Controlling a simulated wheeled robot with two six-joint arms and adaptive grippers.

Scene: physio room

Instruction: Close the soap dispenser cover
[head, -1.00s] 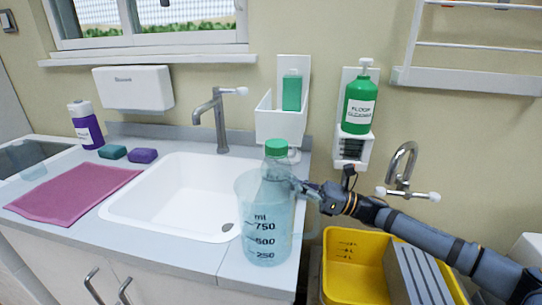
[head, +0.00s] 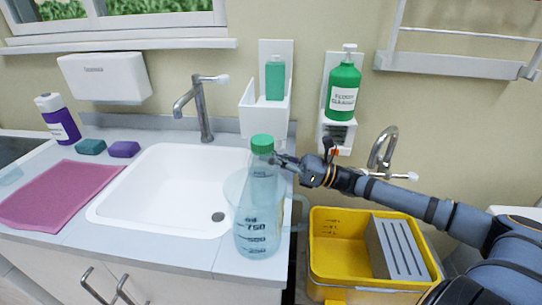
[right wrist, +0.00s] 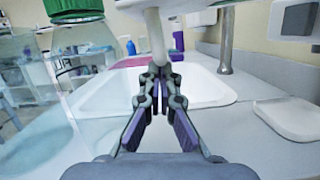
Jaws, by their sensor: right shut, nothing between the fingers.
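The soap dispenser (head: 276,46) is a white wall unit above the counter's right end, with a green bottle (head: 275,78) inside. Its white cover (head: 262,118) is tilted forward, open at the top. My right gripper (head: 282,160) is below the cover, beside a clear bottle's green cap. Its fingers are shut and empty. In the right wrist view the fingertips (right wrist: 159,70) appear close to a white stem (right wrist: 156,35) hanging under a white part; I cannot tell whether they touch. My left gripper is not in view.
The clear bottle (head: 262,185) with a green cap (head: 262,144) and a clear measuring jug (head: 232,190) stand close to my right gripper. A sink (head: 160,190) and tap (head: 203,110) are left. A floor cleaner bottle (head: 343,90) hangs right, above a yellow bucket (head: 335,262).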

